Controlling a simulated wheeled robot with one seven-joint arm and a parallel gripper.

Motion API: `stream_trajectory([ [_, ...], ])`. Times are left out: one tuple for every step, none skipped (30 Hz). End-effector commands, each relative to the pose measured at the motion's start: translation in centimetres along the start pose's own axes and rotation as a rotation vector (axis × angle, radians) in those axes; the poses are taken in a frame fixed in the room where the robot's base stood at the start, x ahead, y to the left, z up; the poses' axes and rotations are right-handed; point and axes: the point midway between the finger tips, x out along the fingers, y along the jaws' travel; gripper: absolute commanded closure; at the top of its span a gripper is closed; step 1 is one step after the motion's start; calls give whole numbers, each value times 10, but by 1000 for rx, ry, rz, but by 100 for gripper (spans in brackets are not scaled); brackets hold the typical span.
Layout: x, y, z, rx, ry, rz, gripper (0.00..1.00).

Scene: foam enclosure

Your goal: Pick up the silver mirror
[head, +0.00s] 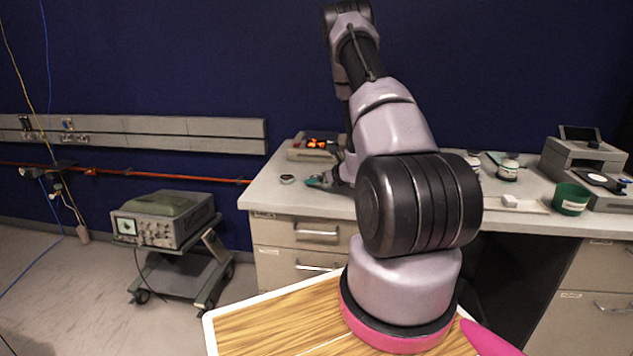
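A small round object with a pale top and dark rim (287,179), which may be the silver mirror, lies on the left part of the grey desk top (272,195). It is too small to be sure. My arm reaches up and over the desk, then down behind its own links. What looks like my gripper (326,181) shows low over the desk, to the right of the round object and apart from it. A teal patch shows at its tip. Most of it is hidden by my arm, so its opening and contents cannot be made out.
A grey device with a glowing orange display (312,146) stands behind the gripper. A green cup (571,199), a white tray (522,203), small jars (508,169) and a grey machine (580,160) stand at the right. An oscilloscope (160,220) sits on a cart at the left.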

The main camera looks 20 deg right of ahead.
Motion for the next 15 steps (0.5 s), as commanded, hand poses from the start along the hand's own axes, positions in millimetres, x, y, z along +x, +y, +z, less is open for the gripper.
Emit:
stream_trajectory([
  [0,0,0,0,0,0,2],
  [0,0,0,0,0,0,2],
  [0,0,0,0,0,0,2],
  [0,0,0,0,0,0,9],
  [0,0,0,0,0,0,21],
  [0,0,0,0,0,0,36],
  [0,0,0,0,0,0,48],
  [0,0,0,0,0,1,59],
  [0,0,0,0,0,1,75],
  [0,0,0,0,0,1,86],
  [0,0,0,0,0,1,96],
  [0,0,0,0,0,0,96],
  [0,0,0,0,0,0,96],
  [0,0,0,0,0,0,96],
  [0,0,0,0,0,0,96],
])
